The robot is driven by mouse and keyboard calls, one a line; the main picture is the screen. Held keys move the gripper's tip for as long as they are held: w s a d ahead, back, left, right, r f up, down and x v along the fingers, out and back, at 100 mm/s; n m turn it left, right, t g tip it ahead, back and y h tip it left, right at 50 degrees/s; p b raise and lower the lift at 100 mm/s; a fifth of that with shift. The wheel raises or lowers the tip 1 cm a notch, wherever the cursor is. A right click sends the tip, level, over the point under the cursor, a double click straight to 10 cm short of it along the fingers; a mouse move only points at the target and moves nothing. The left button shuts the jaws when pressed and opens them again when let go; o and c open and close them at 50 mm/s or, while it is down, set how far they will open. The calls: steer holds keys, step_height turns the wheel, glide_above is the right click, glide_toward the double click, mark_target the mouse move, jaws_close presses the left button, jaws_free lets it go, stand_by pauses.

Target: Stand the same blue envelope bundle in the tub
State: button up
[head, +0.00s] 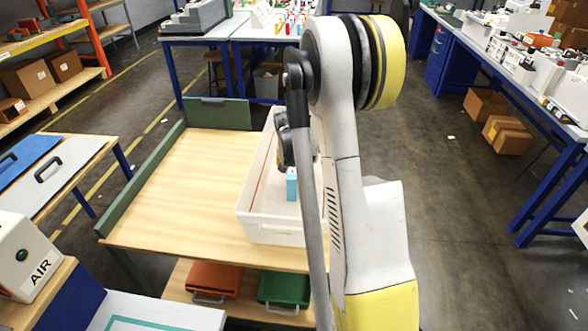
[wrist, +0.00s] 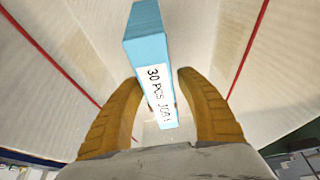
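The blue envelope bundle (head: 291,186) stands about upright inside the white tub (head: 277,232), near its right side. In the wrist view the bundle (wrist: 150,65) shows its long narrow face with a white label reading "30 PCS JOB" and a last character I cannot read surely. My gripper (wrist: 157,78) has its two ochre fingers apart, one on each side of the bundle. A gap shows on the right; the left fingertip is close to the bundle. In the head view my arm hides the fingers and part of the tub.
The tub stands on a wooden table (head: 185,190) with green edge boards; the table is bare to its left. Orange (head: 215,279) and green (head: 284,290) cases lie on the shelf below. A blue-legged bench (head: 540,110) runs along the right.

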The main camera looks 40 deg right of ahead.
steer(key=shift+r, duration=0.4)
steer(key=p+v, duration=0.4)
steer(key=v, duration=0.7)
steer(key=shift+s+a+r, duration=0.1)
steer(key=shift+a+r, duration=0.15)
steer(key=s+a+r+n+t+y, duration=0.15)
steer(key=s+a+r+n, duration=0.35)
steer(key=a, duration=0.7)
steer(key=s+a+r+n+t+y, duration=0.15)
steer(key=s+a+r, duration=0.45)
steer(key=a, duration=0.6)
steer(key=s+a+n+t, duration=0.1)
steer(key=s+a+n, duration=0.2)
steer(key=s+a, duration=0.3)
steer(key=shift+a, duration=0.35)
